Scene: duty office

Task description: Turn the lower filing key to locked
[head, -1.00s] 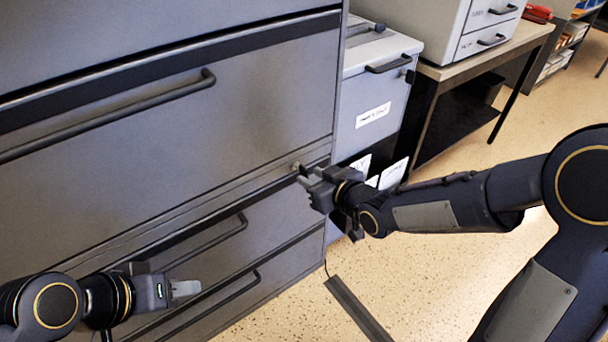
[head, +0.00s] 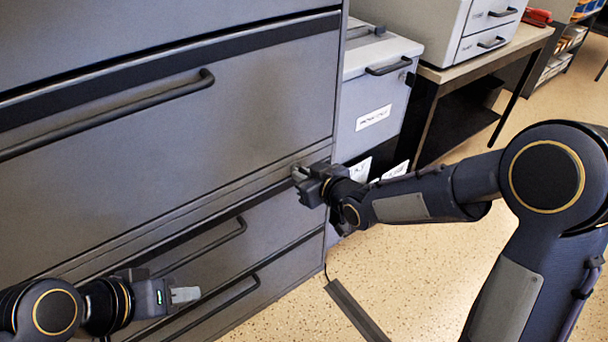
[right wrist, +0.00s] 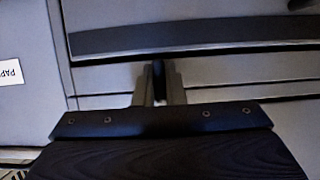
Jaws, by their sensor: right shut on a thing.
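The grey filing cabinet (head: 130,150) fills the left and middle of the head view. My right gripper (head: 298,174) is at the cabinet's right front edge, on the strip between the large drawer and the lower drawers. In the right wrist view its two fingers (right wrist: 160,88) are close together around a small dark upright piece, the filing key (right wrist: 159,78). The key is mostly hidden by the fingers, and its turn position cannot be made out. My left gripper (head: 186,295) is in front of the lower drawers, apart from them; its fingertips look close together, but the gap is unclear.
Bar handles (head: 205,250) stick out from the drawers. A smaller grey cabinet (head: 375,95) with labels stands behind on the right, beside a table (head: 490,62) carrying a drawer unit. A dark flat bar (head: 356,310) lies low in front.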

